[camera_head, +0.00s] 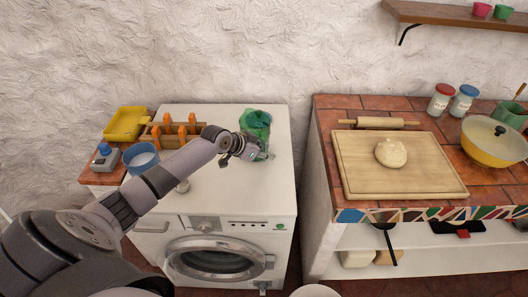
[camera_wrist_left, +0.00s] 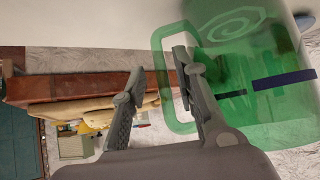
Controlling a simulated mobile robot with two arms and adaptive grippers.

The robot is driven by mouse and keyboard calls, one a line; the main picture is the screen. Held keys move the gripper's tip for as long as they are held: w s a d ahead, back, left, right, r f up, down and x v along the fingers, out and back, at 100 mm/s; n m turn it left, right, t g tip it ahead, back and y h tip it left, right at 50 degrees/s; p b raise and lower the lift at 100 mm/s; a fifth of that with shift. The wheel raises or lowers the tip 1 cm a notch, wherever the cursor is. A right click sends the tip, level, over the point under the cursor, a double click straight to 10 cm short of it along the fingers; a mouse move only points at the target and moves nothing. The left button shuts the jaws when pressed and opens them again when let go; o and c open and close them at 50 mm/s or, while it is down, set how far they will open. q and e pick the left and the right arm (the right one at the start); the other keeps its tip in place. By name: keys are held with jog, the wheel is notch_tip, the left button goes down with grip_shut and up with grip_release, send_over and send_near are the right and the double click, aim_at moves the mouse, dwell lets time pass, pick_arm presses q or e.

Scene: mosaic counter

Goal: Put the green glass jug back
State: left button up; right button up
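The green glass jug (camera_head: 256,121) stands on the white washing machine top (camera_head: 215,190), near its back right. My left gripper (camera_head: 248,151) reaches it from the left and front, overlapping its lower part in the head view. In the left wrist view the translucent jug (camera_wrist_left: 245,90) fills the right side. My left gripper (camera_wrist_left: 159,66) is open there, with a clear gap between its fingers. The jug's handle bar shows between the fingers, and the right finger overlaps the handle loop. Whether either finger touches the handle I cannot tell. My right gripper is out of view.
Left of the jug are a wooden rack with orange parts (camera_head: 170,131), a blue bowl (camera_head: 141,158), a yellow tray (camera_head: 126,123) and a scale-like grey item (camera_head: 105,158). A tiled counter with a wooden board (camera_head: 365,177) stands right, across a gap.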

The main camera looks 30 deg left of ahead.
pick_arm(q)
jog(key=shift+r, duration=0.2)
jog(key=shift+s+a+r, duration=0.1)
jog(key=shift+s, duration=0.1)
jog(key=b+v, duration=0.1)
jog(key=v, duration=1)
jog(key=shift+s, duration=0.15)
jog(key=shift+r, duration=0.1)
